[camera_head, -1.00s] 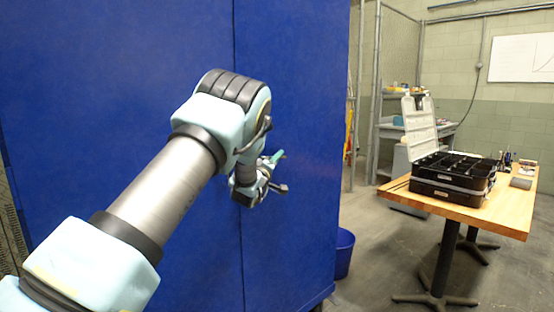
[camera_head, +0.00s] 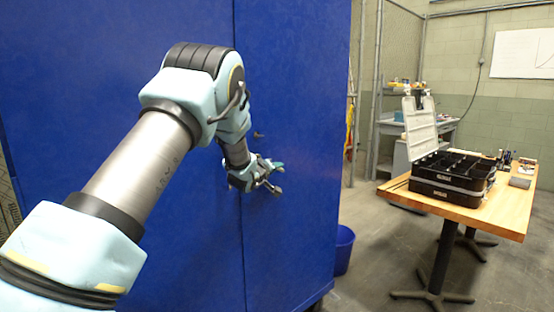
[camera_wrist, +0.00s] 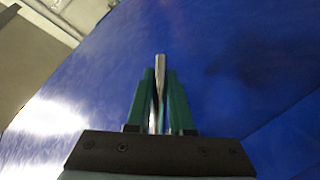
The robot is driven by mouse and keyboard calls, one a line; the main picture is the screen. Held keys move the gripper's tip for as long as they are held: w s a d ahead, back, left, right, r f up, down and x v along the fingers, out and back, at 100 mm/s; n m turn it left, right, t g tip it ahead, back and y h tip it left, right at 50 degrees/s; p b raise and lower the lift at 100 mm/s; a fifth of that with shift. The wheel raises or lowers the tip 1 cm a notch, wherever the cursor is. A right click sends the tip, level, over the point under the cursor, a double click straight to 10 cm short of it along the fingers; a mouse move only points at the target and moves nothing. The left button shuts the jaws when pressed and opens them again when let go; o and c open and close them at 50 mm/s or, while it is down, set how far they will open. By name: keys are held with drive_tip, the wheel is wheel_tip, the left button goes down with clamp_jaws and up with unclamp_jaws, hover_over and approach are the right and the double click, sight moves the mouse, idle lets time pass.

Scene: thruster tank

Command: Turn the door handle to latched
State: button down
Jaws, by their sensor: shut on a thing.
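The blue cabinet (camera_head: 295,80) fills the left and middle of the head view, with a vertical seam between its doors. My gripper (camera_head: 273,172) is at the right door, close to the seam. In the wrist view, the green fingers of my gripper (camera_wrist: 160,95) are shut on the door handle (camera_wrist: 160,62), a thin silver bar whose end sticks out past the fingertips. The lower part of the handle is hidden between the fingers. A small dark fitting (camera_head: 258,134) shows on the door above my gripper. The cabinet doors look closed.
A wooden table (camera_head: 475,203) with an open black organizer case (camera_head: 450,188) stands at the right. A blue bin (camera_head: 344,250) sits on the floor beside the cabinet. Grey floor is open between the cabinet and the table.

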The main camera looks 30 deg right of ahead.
drive_tip(key=y+p, duration=0.1)
drive_tip(key=a+m+g+y+p, duration=0.1)
drive_tip(key=y+p, duration=0.1)
drive_tip(key=shift+a+f+g, duration=0.15)
drive_tip(key=shift+f+g, duration=0.15)
drive_tip(key=shift+f, duration=0.1)
drive_tip(key=shift+s+a+f+m+g+y+p, duration=0.15)
drive_tip(key=shift+a+f+m+g+y+p, duration=0.25)
drive_tip(key=shift+a+y+p, duration=0.55)
drive_tip(key=shift+s+a+f+m+g+y+p, duration=0.25)
drive_tip(key=shift+m+g+y+p, duration=0.2)
drive_tip(key=shift+y, duration=0.95)
drive_tip(key=shift+s+a+f+m+g+y+p, duration=0.1)
drive_tip(key=shift+a+f+m+g+y+p, duration=0.3)
drive_tip(key=shift+a+y+p, duration=0.55)
drive_tip(key=shift+d+y, duration=0.2)
drive_tip(key=shift+y, duration=0.1)
drive_tip(key=c, duration=0.8)
unclamp_jaws()
drive_tip(key=b+v, duration=0.4)
drive_tip(key=v, duration=0.6)
drive_tip(key=shift+s+r, duration=0.25)
drive_tip(key=shift+s, duration=0.05)
